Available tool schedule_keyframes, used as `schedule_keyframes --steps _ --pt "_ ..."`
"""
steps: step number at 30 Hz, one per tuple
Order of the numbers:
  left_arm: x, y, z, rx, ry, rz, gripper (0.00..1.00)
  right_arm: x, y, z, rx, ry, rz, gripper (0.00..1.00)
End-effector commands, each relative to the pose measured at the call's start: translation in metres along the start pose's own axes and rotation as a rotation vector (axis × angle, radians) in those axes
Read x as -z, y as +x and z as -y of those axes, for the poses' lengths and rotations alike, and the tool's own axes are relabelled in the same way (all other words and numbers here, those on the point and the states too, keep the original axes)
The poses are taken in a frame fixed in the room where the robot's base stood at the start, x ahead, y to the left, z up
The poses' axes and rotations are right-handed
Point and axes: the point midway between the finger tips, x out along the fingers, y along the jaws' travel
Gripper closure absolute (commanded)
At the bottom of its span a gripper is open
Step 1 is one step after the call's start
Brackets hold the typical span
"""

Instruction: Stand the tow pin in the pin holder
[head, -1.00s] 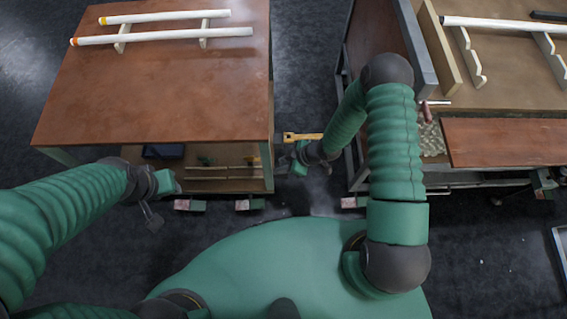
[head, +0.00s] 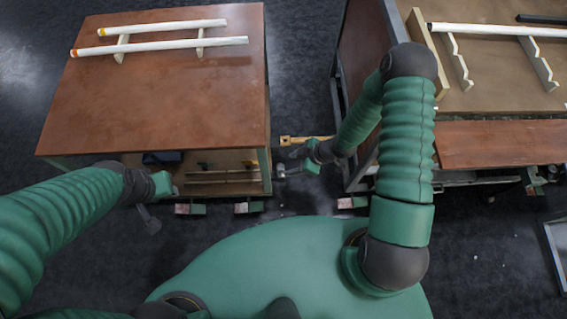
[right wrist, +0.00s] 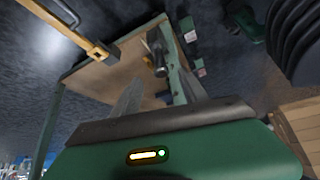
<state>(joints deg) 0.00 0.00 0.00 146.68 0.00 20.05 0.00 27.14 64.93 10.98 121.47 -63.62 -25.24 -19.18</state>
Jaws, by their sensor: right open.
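My right gripper (head: 283,172) is open in the gap between the two tables, just in front of a yellow bar (head: 307,140). In the right wrist view its jaws (right wrist: 160,88) stand apart with nothing visibly held. The yellow bar (right wrist: 95,47) is at upper left there, clear of the jaws. A bent grey metal rod (right wrist: 62,12), possibly the tow pin, shows at the bar; I cannot tell how it is seated. I cannot make out the pin holder for sure. My left gripper (head: 149,219) hangs in front of the left table; its jaw opening is unclear.
The left table (head: 160,95) carries two white tubes (head: 165,28) on supports and has a lower shelf (head: 215,187) with small items. The right table (head: 500,95) holds notched wooden supports (head: 540,65) and a tube. Its upright side panel (head: 360,55) stands close to my right arm.

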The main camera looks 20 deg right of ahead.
Motion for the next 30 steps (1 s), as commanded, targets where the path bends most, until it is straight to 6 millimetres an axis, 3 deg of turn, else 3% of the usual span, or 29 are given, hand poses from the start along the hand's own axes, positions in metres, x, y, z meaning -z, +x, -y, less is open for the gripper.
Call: schedule_keyframes --steps 1,3,9,30 --pt "0.003 -0.014 0.0 0.0 0.0 0.0 0.64 0.004 -0.022 -0.001 -0.003 0.002 0.0 0.49" --pt "0.005 -0.023 0.0 0.0 0.0 0.0 0.64 0.004 -0.042 -0.001 -0.002 0.003 0.001 0.49" --pt "0.009 -0.038 0.0 0.0 0.0 0.0 0.64 0.002 -0.078 -0.001 0.0 0.001 0.001 0.49" --pt "0.009 -0.039 0.0 0.0 0.0 0.0 0.64 0.0 -0.088 -0.004 -0.009 0.007 0.018 0.49"
